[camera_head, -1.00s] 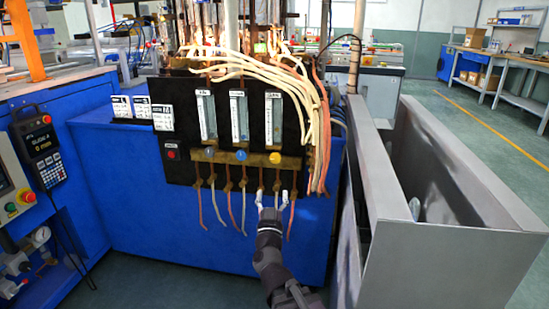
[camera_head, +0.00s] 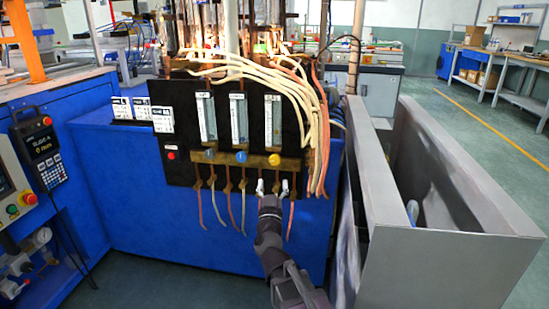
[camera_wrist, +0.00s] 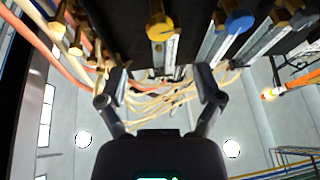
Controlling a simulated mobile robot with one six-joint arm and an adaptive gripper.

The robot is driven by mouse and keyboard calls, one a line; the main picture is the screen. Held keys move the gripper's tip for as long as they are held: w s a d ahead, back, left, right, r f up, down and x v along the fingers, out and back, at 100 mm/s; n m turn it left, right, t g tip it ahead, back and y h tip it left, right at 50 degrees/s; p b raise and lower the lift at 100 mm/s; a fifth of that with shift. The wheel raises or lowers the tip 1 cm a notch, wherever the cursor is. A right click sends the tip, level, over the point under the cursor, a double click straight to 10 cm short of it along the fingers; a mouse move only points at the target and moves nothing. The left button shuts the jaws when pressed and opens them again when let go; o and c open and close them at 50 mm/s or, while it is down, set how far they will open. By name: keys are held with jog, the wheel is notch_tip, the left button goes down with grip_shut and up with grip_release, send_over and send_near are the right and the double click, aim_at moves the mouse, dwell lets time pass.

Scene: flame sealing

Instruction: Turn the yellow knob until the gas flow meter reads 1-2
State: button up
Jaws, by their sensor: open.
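The yellow knob (camera_head: 275,159) sits on the brass bar at the right end of the black panel. It also shows at the top of the wrist view (camera_wrist: 160,28). A gas flow meter (camera_head: 273,120) with a clear tube stands directly above it; its reading is too small to tell. My gripper (camera_head: 272,188) is open and empty just below the yellow knob. In the wrist view my gripper's fingers (camera_wrist: 160,85) are spread apart, and the knob lies beyond them, roughly centred between them and not touched.
A blue knob (camera_head: 241,156) and a grey knob (camera_head: 209,154) sit to the left on the same bar. Thin tubes (camera_head: 242,205) hang below it. Pale hoses (camera_head: 308,110) crowd the panel's right side. A grey metal trough (camera_head: 455,255) stands at the right.

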aim_at(274, 161)
jog(key=p+x, duration=0.3)
jog(key=x, duration=0.6)
jog(key=shift+w+r, duration=0.1)
jog(key=shift+w, duration=0.1)
jog(key=c, duration=1.2)
